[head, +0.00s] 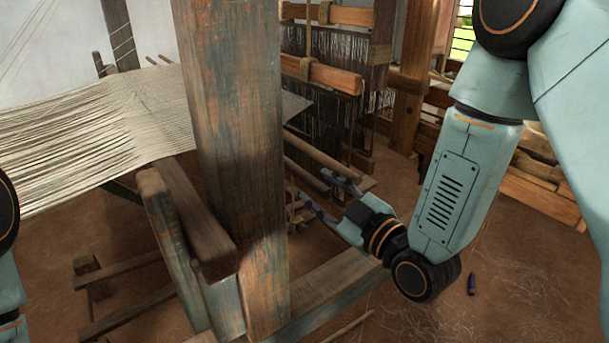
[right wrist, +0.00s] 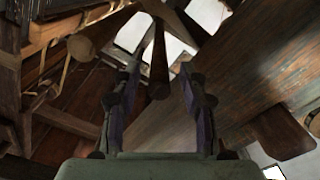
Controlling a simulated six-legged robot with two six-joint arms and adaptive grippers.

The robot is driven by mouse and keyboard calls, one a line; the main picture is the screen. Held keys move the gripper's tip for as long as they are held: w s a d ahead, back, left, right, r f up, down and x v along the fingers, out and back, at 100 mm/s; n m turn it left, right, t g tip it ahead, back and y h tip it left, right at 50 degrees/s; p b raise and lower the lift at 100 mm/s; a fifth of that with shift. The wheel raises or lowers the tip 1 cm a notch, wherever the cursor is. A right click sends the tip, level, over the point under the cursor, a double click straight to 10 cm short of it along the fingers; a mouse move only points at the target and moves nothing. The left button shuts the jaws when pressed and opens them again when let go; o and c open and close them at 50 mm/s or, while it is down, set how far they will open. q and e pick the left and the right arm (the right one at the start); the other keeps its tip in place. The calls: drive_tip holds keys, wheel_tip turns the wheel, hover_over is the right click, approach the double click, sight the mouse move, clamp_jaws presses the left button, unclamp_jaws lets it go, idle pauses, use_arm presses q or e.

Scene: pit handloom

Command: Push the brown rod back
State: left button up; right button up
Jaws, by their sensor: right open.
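A dark brown rod (right wrist: 159,62) shows in the right wrist view, its near end between and beyond my open fingers. No contact with either finger is visible. In the head view, a brown round rod (head: 325,160) lies low in the loom just above my right gripper; I cannot tell if it is the same one. My right gripper (head: 316,190) is open and empty, its fingers pointing left into the loom behind the thick post (head: 240,160). My left gripper is out of view; only part of that arm shows at the left edge.
The post with worn blue paint and a lower beam (head: 335,290) stand close to my right gripper. White warp threads (head: 90,125) stretch at the left.

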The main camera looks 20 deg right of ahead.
sight(305, 177)
drive_tip(key=x, duration=0.5)
drive_tip(key=shift+w+a+f, duration=0.1)
drive_tip(key=shift+w, duration=0.25)
drive_tip(key=shift+c, duration=1.3)
clamp_jaws()
